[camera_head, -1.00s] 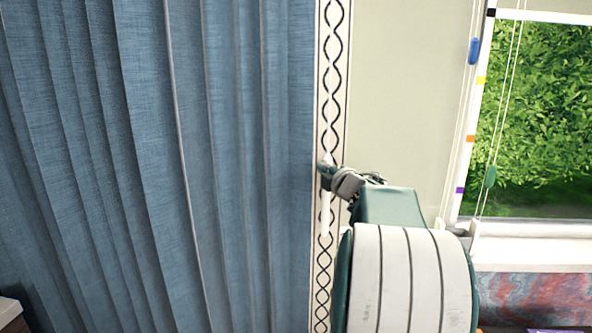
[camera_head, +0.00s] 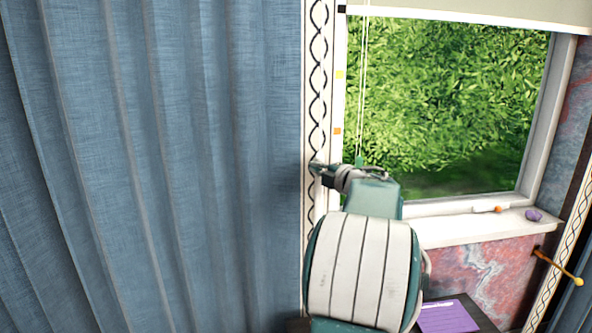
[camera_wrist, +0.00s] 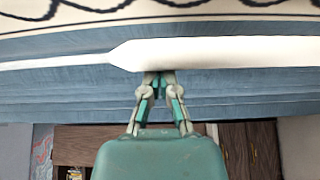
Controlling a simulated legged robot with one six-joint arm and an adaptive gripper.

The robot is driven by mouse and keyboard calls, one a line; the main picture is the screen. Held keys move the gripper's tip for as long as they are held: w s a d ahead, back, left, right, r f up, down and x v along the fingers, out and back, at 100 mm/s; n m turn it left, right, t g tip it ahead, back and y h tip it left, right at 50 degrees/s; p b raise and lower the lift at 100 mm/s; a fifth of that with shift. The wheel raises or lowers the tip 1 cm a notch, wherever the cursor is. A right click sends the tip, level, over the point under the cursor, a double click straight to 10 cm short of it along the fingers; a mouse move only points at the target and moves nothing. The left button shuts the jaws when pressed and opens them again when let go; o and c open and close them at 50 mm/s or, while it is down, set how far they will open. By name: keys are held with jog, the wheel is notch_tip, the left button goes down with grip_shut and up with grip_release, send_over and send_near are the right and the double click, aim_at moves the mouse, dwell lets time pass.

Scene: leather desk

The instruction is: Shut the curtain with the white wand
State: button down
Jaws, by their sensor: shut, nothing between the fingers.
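The blue curtain (camera_head: 170,150) fills the left of the head view. Its right edge has a white trim (camera_head: 318,100) with a black wavy pattern. My gripper (camera_head: 318,168) is at this trim, just left of the window. In the wrist view, the white wand (camera_wrist: 225,52) runs across the picture, thick to the right and thin to the left. My gripper (camera_wrist: 157,78) is shut with its fingertips right at the wand, apparently against its side, with nothing held between them. In the head view the wand is hard to tell from the white trim behind my gripper.
The window (camera_head: 440,100) is right of the trim, partly uncovered, with a white sill (camera_head: 470,228). A green cord toggle (camera_head: 359,160) hangs near my arm. A yellow-tipped wand (camera_head: 558,267) sticks out at another trim on the right. A purple book (camera_head: 447,317) lies low.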

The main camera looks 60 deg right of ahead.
jog(key=s+d, duration=0.4)
jog(key=s, duration=0.1)
dwell(0.5)
